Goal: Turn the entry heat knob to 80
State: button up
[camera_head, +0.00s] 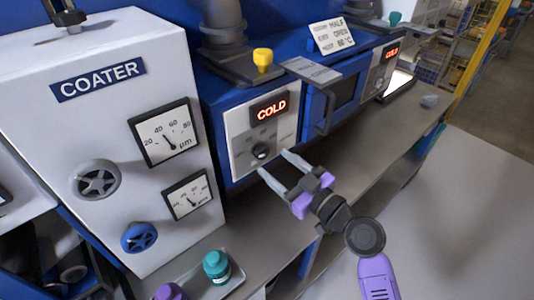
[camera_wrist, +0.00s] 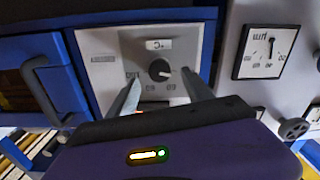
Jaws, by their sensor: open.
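A dark round knob (camera_head: 261,151) sits on the light front panel (camera_head: 247,133) just right of the coater. A red-lit display (camera_head: 269,108) above it reads COLD. The wrist view shows the same knob (camera_wrist: 159,69) face on, with scale marks around it that are too small to read surely. My gripper (camera_head: 274,163) is open and empty, its two pale fingers pointing at this panel. The fingertips are just in front of and slightly below the knob in the head view. In the wrist view, my gripper (camera_wrist: 161,93) has one finger on each side below the knob, apart from it.
The white coater (camera_head: 75,135) with two gauges and two handwheels stands at left. A second COLD panel (camera_head: 381,69) is farther right, past a blue door with a handle (camera_head: 327,112). A placard (camera_head: 332,36) shows HALF, OPEN and 80 °C. Jars (camera_head: 216,267) stand at the front.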

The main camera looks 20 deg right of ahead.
aim_at(265, 155)
jog(key=shift+p+x, duration=0.55)
jog(key=shift+x, duration=1.7)
grip_shut()
